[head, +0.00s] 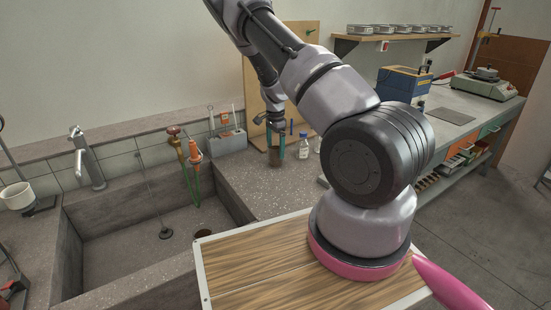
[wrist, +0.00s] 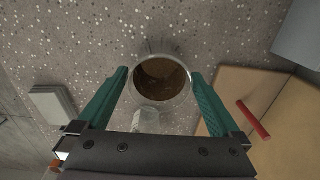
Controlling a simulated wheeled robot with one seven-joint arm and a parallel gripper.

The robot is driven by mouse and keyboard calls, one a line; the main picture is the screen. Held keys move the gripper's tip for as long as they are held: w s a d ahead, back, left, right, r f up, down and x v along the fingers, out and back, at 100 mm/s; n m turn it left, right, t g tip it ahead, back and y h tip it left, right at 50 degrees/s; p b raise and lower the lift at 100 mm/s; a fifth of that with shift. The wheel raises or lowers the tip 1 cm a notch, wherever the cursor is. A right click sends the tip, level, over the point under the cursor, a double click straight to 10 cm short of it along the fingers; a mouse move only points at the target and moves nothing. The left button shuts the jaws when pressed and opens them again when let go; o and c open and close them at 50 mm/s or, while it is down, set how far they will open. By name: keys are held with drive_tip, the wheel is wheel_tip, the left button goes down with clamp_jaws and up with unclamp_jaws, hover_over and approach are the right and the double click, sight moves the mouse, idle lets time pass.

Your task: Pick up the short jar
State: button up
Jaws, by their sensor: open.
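A round jar with brown contents (wrist: 162,80) stands on the speckled concrete bench in the wrist view, seen from above with its mouth open. I take it for the short jar. My gripper (wrist: 160,73) is open, with one teal finger on each side of the jar and visible gaps between. In the head view, my gripper (head: 276,140) points down at the bench behind the sink, and the brownish jar (head: 275,157) shows low between its fingers. The fingers partly cover it there.
A white-labelled bottle (head: 303,146) stands close to the right of my gripper. A wooden board (head: 262,100) leans on the wall behind. A grey caddy (head: 226,140) stands left, beside the sink (head: 150,215). A red stick (wrist: 253,118) shows right in the wrist view.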

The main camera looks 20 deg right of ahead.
drive_tip(key=shift+f, duration=0.25)
drive_tip(key=c, duration=1.3)
